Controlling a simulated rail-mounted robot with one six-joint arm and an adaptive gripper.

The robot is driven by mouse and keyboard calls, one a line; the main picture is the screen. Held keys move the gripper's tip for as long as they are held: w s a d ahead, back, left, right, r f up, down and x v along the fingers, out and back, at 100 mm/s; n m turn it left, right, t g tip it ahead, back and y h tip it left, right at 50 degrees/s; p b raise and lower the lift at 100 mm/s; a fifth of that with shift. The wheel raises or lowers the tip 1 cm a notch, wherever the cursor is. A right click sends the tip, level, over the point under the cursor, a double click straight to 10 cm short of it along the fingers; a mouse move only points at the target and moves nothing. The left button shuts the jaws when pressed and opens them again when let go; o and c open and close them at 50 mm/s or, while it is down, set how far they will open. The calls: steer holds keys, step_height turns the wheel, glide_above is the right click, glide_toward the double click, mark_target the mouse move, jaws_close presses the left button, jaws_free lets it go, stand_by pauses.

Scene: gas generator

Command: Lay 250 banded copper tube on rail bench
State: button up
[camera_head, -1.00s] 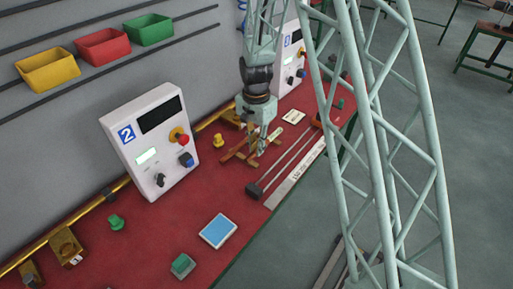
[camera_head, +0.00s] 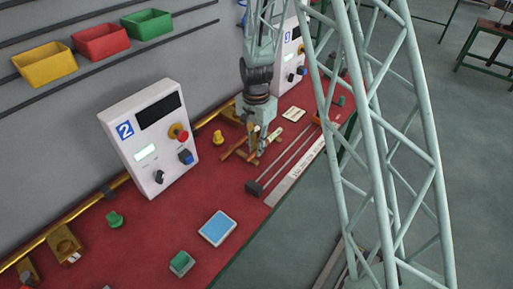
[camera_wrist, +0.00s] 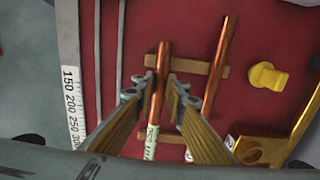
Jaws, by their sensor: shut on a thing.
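My gripper (camera_wrist: 156,95) is shut on a copper tube (camera_wrist: 162,62), with one jaw on each side of it. The tube has a white band (camera_wrist: 152,138) near its lower end in the wrist view; its print is too small to read surely. A second copper tube (camera_wrist: 217,68) lies beside it on the right, across wooden rails (camera_wrist: 202,69). The held tube crosses above the same rails; I cannot tell whether it touches them. In the head view my gripper (camera_head: 256,145) is low over the red bench (camera_head: 150,230).
A long ruler (camera_head: 293,179) and thin rods with a dark block (camera_head: 254,188) lie along the bench's front edge. A yellow knob-like piece (camera_wrist: 267,76) stands right of the rails. White control box 2 (camera_head: 140,165) is to the left. The bench around the blue pad (camera_head: 218,229) is mostly clear.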

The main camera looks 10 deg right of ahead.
steer(key=shift+f+b, duration=0.35)
steer(key=shift+f, duration=0.15)
steer(key=o, duration=0.8)
steer(key=shift+r, duration=0.1)
step_height(320, 180, up, 12)
stand_by(0.7)
stand_by(1.0)
